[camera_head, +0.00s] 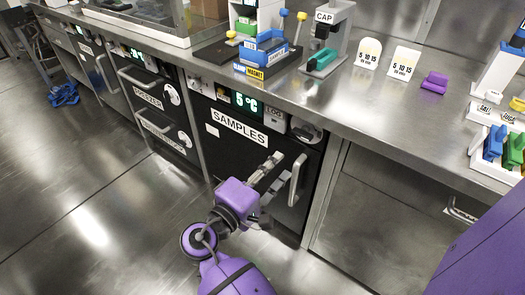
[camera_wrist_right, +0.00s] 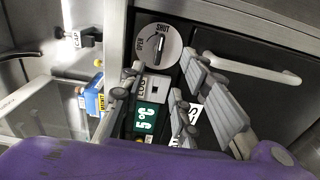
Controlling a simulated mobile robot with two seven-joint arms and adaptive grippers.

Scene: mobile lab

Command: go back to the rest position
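My right gripper (camera_head: 268,172) reaches up from the bottom centre on its purple arm, in front of the black SAMPLES door (camera_head: 225,140). It appears just left of the door's vertical handle (camera_head: 297,180). In the right wrist view my right gripper (camera_wrist_right: 163,65) has its two grey fingers spread apart, with nothing between them. The handle (camera_wrist_right: 250,68) shows there to the right of the fingers, outside them. My left gripper is not in either view.
A steel counter (camera_head: 380,115) runs above the doors. It carries a CAP stand (camera_head: 335,28), a blue block (camera_head: 262,55), white number cards (camera_head: 402,63), a purple block (camera_head: 435,82) and a rack at right. The OPEN/SHUT dial (camera_wrist_right: 158,45) is close beyond the fingers. Floor at left is mostly clear.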

